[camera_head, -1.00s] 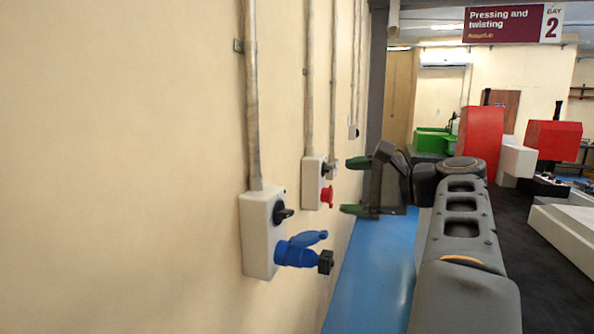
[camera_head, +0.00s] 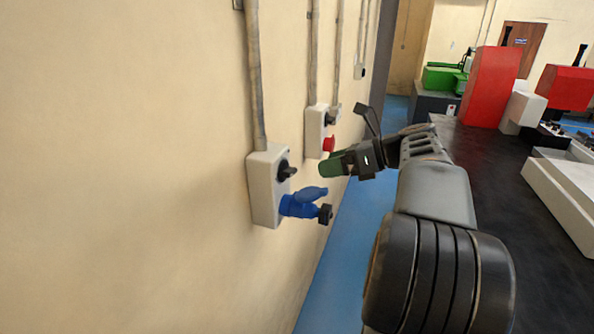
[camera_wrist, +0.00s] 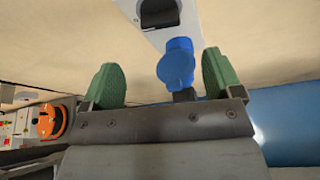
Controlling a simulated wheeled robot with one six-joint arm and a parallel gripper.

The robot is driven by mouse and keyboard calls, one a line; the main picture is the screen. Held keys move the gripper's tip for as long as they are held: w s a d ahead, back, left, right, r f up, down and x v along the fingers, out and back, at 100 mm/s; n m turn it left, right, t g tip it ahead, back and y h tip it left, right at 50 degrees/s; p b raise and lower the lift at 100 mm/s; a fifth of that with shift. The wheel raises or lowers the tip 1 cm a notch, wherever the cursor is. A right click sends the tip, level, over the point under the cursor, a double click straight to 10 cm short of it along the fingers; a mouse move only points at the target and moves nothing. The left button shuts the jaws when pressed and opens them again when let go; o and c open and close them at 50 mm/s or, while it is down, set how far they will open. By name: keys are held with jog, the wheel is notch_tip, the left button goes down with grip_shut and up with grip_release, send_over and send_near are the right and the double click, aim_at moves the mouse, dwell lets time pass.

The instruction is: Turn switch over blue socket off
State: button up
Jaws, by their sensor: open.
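A white box (camera_head: 262,186) is mounted on the wall, with a black rotary switch (camera_head: 286,171) on its front above a blue socket (camera_head: 302,203). A black plug (camera_head: 325,214) sits at the socket's end. In the wrist view, the black switch (camera_wrist: 160,12) is at the top edge, partly cut off, and the blue socket (camera_wrist: 176,66) lies below it, nearer the right finger. My gripper (camera_head: 333,165) is right of the switch, apart from it, with green fingertips toward the wall. In the wrist view, my gripper (camera_wrist: 163,80) is open and empty.
A second wall box (camera_head: 316,133) with a red button (camera_head: 328,144) is just behind my gripper. Conduits (camera_head: 254,80) run up the wall. Red machines (camera_head: 494,88) stand on a dark surface at right. Blue floor (camera_head: 350,240) is clear along the wall.

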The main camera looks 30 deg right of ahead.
aim_at(294, 172)
jog(key=x, duration=0.9)
jog(key=shift+p, duration=0.4)
